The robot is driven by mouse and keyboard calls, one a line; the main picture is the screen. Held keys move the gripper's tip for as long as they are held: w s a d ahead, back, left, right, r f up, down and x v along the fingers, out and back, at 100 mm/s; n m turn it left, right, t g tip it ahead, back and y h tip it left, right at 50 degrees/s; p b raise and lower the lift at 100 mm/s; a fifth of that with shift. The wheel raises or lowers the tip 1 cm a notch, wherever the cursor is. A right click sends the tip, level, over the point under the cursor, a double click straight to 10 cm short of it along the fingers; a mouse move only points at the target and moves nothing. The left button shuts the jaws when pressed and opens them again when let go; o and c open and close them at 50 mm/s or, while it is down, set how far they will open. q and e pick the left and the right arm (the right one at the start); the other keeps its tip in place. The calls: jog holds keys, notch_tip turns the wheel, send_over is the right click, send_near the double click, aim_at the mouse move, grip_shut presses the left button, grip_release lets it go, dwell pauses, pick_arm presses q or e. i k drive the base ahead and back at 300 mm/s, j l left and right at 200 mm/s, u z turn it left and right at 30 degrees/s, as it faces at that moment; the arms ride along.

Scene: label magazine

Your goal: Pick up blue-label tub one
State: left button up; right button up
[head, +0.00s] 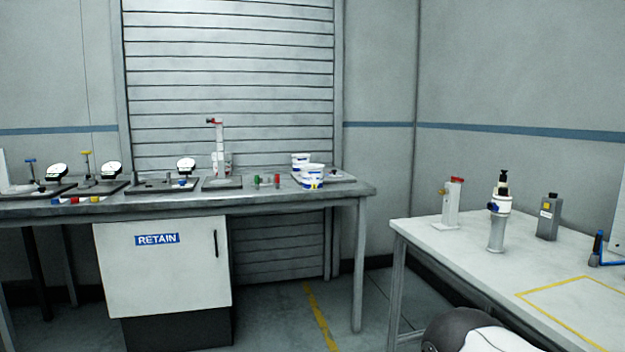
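Two white tubs with blue labels stand close together near the right end of the grey bench. The front tub (313,176) has a blue band and a small yellow mark low on its side. The rear tub (300,160) is partly hidden behind it. I cannot tell which of them is tub one. Neither of my grippers is in view. A rounded dark and white part at the bottom edge looks like my own arm, away from the tubs.
The grey bench (345,190) also carries gauges, a red-topped stand (219,150) and small coloured pieces. A white cabinet marked RETAIN (160,280) is below. At right, a white table (470,250) holds a pump bottle (498,225), a grey bottle (548,218) and a yellow-outlined area. Floor shows between.

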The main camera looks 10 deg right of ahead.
aim_at(311, 174)
jog(key=i+l+u, duration=0.1)
jog(key=i+l, duration=0.25)
jog(key=i, duration=0.2)
jog(key=i+l+u, duration=0.1)
jog(key=i+l, duration=0.3)
jog(key=i, duration=0.15)
